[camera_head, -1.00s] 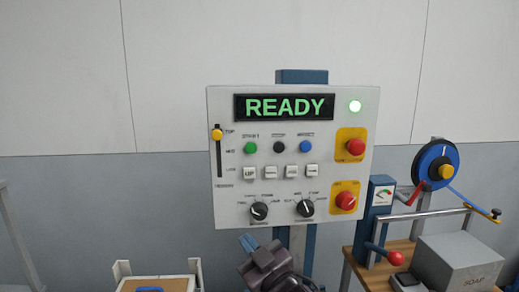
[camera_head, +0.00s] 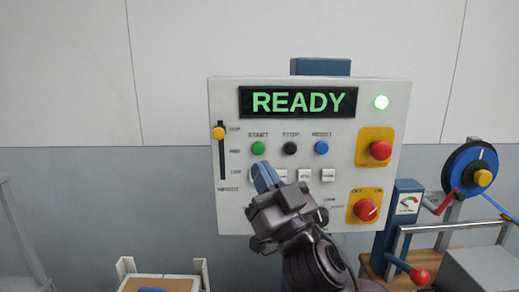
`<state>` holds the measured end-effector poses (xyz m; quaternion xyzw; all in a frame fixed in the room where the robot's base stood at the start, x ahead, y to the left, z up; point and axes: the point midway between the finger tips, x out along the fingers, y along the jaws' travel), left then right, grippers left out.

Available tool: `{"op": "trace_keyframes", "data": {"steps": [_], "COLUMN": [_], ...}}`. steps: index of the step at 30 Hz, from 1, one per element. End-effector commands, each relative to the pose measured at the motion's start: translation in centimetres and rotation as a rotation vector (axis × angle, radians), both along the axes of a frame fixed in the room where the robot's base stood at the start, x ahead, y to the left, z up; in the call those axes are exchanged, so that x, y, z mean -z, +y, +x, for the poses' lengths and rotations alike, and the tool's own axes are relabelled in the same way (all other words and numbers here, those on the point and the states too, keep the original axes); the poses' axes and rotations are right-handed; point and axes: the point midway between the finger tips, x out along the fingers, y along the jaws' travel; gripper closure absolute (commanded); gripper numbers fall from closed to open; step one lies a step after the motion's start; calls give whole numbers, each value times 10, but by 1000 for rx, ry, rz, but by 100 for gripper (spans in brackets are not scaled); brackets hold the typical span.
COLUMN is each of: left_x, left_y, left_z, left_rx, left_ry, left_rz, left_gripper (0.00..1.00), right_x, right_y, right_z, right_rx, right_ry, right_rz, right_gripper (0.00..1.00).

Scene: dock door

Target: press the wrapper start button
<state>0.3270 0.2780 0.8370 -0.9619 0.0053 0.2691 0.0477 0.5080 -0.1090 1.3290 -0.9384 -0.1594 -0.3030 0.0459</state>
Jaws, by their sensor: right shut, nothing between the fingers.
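The control panel (camera_head: 230,100) faces me with its display (camera_head: 304,102) reading READY in green. The green start button (camera_head: 258,149) sits at the left of the upper button row, under a START label. A black button (camera_head: 290,148) and a blue button (camera_head: 321,147) are to its right. My right gripper (camera_head: 264,177) is shut and empty, its blue fingertips just below the green button in the picture. I cannot tell how far they are from the panel. The gripper and wrist hide part of the white buttons and the lower knobs. My left gripper is out of view.
A bench device with a blue reel (camera_head: 457,180) stands at the right. A tray (camera_head: 135,284) is at lower left.

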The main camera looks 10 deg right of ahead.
Motion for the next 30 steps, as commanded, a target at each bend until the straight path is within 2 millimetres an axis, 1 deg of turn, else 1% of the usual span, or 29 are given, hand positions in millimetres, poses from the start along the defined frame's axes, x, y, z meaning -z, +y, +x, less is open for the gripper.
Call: {"op": "trace_keyframes", "data": {"steps": [3, 8, 13, 30], "left_x": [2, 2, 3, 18], "left_y": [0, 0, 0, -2], "left_z": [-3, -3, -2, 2], "left_rx": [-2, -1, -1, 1], "left_ry": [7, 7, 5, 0], "left_rz": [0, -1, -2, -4], "left_gripper": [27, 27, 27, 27], "right_x": [0, 0, 0, 1], "right_y": [0, 0, -1, -14], "right_z": [0, 1, 8, 70], "right_rx": [0, 1, 2, 1], "right_ry": [1, 1, -1, 0], "right_rz": [0, -1, -4, -2], "right_gripper": [100, 100, 100, 100]}}
